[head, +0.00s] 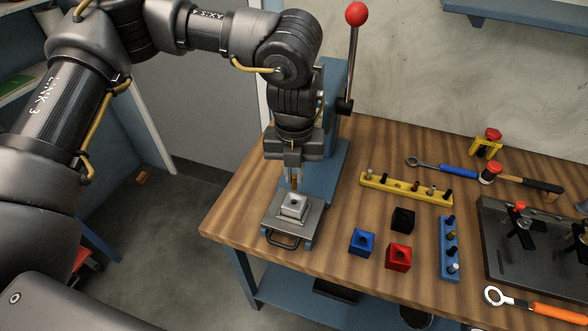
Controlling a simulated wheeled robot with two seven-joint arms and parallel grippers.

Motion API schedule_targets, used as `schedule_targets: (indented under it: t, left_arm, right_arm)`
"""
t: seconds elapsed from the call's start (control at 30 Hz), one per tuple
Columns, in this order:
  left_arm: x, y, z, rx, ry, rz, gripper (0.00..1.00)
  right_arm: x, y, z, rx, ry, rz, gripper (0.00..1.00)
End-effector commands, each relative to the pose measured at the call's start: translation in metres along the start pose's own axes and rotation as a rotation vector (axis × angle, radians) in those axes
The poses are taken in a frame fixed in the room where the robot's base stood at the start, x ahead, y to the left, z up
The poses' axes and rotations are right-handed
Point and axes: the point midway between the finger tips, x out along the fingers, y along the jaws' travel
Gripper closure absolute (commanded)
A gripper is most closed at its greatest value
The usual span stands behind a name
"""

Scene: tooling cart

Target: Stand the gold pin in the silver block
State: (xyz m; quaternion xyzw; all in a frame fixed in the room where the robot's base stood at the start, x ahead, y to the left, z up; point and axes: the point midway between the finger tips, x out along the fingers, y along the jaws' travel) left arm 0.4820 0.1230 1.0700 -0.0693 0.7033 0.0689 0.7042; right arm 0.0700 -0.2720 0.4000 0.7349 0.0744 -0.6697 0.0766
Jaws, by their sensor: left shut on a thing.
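The silver block (294,207) sits on a metal plate with a front handle, at the foot of the blue press. A dark hole shows in its top. My left gripper (294,178) points down just above the block, shut on the gold pin (294,184). The pin is upright, and only a short length shows below the fingers. Its lower end is close to the back of the block's top; I cannot tell whether it touches. My right gripper is not in view.
The blue press (328,160) with a red-knobbed lever stands right behind my gripper. Blue (361,242), red (398,257) and black (402,220) blocks stand to the right. Yellow (405,189) and blue (449,248) racks hold several pins. A dark fixture (530,245) is far right.

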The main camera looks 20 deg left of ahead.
Motion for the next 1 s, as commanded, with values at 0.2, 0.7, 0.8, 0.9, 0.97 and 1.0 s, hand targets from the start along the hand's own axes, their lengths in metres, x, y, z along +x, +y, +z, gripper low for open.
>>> schedule_targets:
  t: [0.2, 0.7, 0.8, 0.9, 0.97, 1.0]
  left_arm:
    - [0.022, 0.001, 0.0, -0.001, 0.0, 0.002, 1.0]
    - [0.038, 0.0, 0.0, -0.001, 0.0, 0.001, 1.0]
    - [0.038, 0.0, 0.0, -0.001, 0.0, 0.001, 1.0]
    - [0.039, 0.0, 0.0, -0.001, 0.001, 0.001, 1.0]
    - [0.04, 0.0, 0.0, -0.001, 0.001, 0.0, 1.0]
    - [0.04, 0.0, 0.0, -0.002, 0.001, 0.001, 1.0]
  right_arm:
    - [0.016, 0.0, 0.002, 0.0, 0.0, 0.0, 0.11]
    - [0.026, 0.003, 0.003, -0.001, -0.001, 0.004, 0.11]
    - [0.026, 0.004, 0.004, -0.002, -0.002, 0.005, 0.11]
    - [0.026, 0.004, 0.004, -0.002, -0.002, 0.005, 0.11]
    - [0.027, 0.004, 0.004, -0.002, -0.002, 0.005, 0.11]
    - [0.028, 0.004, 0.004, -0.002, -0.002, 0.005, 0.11]
